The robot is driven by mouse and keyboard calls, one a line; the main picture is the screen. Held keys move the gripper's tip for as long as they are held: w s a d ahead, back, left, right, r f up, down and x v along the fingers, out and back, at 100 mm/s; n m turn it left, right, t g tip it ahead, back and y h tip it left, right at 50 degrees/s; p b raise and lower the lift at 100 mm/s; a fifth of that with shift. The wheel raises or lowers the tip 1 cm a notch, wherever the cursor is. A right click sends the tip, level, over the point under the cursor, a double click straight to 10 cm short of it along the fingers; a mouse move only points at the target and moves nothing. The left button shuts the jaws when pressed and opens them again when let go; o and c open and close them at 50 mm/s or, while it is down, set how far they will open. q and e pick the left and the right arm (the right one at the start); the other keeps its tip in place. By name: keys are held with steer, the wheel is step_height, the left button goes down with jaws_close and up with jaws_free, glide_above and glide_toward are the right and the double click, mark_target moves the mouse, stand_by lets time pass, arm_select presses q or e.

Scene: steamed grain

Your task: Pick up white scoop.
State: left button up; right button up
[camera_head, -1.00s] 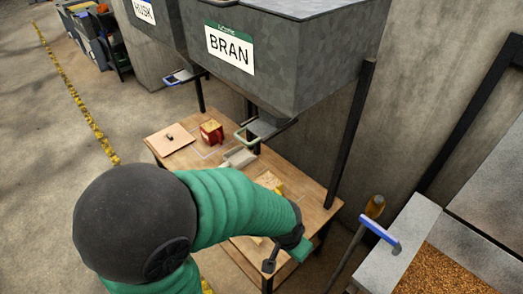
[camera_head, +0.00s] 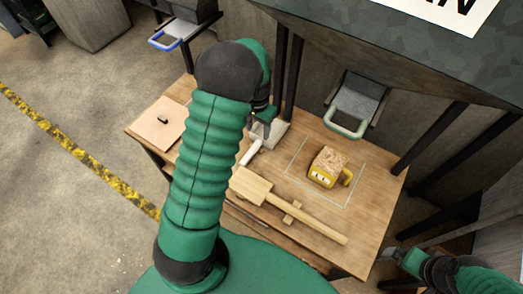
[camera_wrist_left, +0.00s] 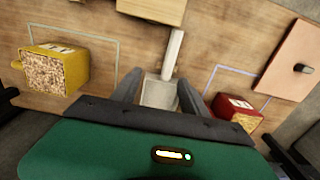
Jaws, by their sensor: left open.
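The white scoop (camera_head: 271,134) lies on the wooden table with its pale handle (camera_head: 250,152) toward the front. It is partly hidden behind my left gripper (camera_head: 262,120) in the head view. In the left wrist view the scoop's pan (camera_wrist_left: 159,93) sits between the two spread fingers of my left gripper (camera_wrist_left: 161,88), and its handle (camera_wrist_left: 173,56) points up the picture. The left gripper is open; I cannot tell if a finger touches the scoop. My right gripper (camera_head: 391,253) is at the lower right, small and dark, away from the scoop.
A yellow grain-filled measure (camera_head: 326,168) stands in a marked square on the table (camera_head: 372,205). A wooden mallet-like tool (camera_head: 290,208) lies in front. A red measure (camera_wrist_left: 236,112) stands beside the scoop. A board (camera_head: 160,124) lies left; bin chutes (camera_head: 355,100) and posts stand behind.

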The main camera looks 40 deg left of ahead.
arm_select(q)
step_height(320, 180, down, 2)
steer(key=a, duration=0.2)
glide_toward(253, 149)
steer(key=shift+s+d+f+b, duration=0.15)
steer(key=shift+s+d+b, duration=0.3)
steer(key=shift+s, duration=0.2)
steer(key=f, duration=0.3)
steer(key=f+b, duration=0.1)
steer(key=f, duration=0.2)
steer(key=w+a+f, duration=0.1)
steer(key=f, duration=0.3)
steer(key=shift+w+d+f, duration=0.1)
steer(key=shift+w+f, duration=0.05)
steer(key=shift+f, duration=0.2)
steer(key=c, duration=0.4)
jaws_close()
arm_select(e)
steer(key=f, duration=0.3)
steer(key=shift+s+d, duration=0.25)
